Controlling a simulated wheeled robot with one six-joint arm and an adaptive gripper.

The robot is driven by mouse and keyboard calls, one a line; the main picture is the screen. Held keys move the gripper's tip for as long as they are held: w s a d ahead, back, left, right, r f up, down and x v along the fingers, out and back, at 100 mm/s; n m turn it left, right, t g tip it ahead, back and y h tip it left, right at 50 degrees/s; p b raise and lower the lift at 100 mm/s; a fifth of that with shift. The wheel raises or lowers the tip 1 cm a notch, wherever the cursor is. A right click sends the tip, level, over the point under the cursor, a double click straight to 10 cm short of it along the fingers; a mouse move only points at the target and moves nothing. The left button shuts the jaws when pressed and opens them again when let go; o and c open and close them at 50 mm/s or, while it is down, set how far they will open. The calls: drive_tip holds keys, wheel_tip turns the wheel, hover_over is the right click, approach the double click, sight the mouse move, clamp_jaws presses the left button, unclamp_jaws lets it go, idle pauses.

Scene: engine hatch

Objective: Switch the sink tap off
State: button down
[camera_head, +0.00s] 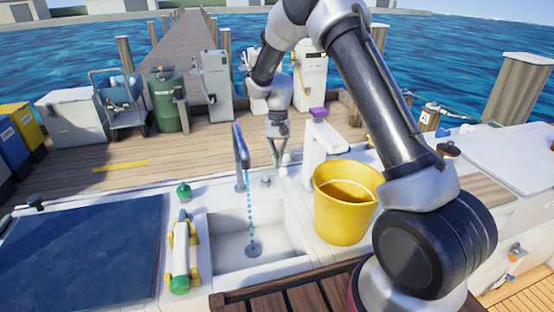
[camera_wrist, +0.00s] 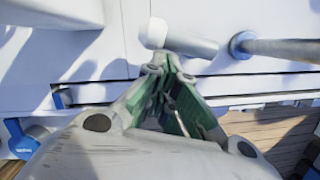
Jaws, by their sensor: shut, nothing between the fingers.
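The sink tap (camera_head: 241,150) is a tall grey spout behind the sink basin (camera_head: 228,247). A blue dotted stream of water (camera_head: 250,210) falls from it to the drain. A short grey knob (camera_head: 266,181) stands right of the spout's base. My gripper (camera_head: 278,163) points down above and slightly right of this knob. In the wrist view my gripper (camera_wrist: 168,68) has green-lined fingers that meet at the tips, with nothing held. A short grey cylinder (camera_wrist: 190,46), apparently the knob, lies just beyond the tips; I cannot tell if they touch. The spout (camera_wrist: 285,48) lies to its right.
A white post-like fixture (camera_head: 322,142) with a purple top and a yellow bucket (camera_head: 342,215) stand close right of the sink. A yellow-and-green tool (camera_head: 180,255) and a green bottle (camera_head: 184,192) lie left. A dark blue panel (camera_head: 80,250) covers the far left counter.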

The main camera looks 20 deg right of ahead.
drive_tip(key=shift+s+d+m, duration=0.1)
drive_tip(key=shift+s+m, duration=0.05)
drive_tip(key=shift+m, duration=0.15)
drive_tip(key=shift+s+d+m+y, duration=0.3)
drive_tip(key=shift+s+m, duration=0.25)
drive_tip(key=shift+m, duration=0.55)
drive_tip(key=s+m, duration=0.1)
drive_tip(key=m, duration=0.1)
drive_tip(key=shift+s+m+t, duration=0.1)
drive_tip(key=shift+m+t, duration=0.2)
drive_tip(key=shift+s+m+y, duration=0.4)
drive_tip(key=shift+s+m, duration=0.15)
drive_tip(key=shift+m, duration=0.35)
drive_tip(key=shift+s, duration=0.35)
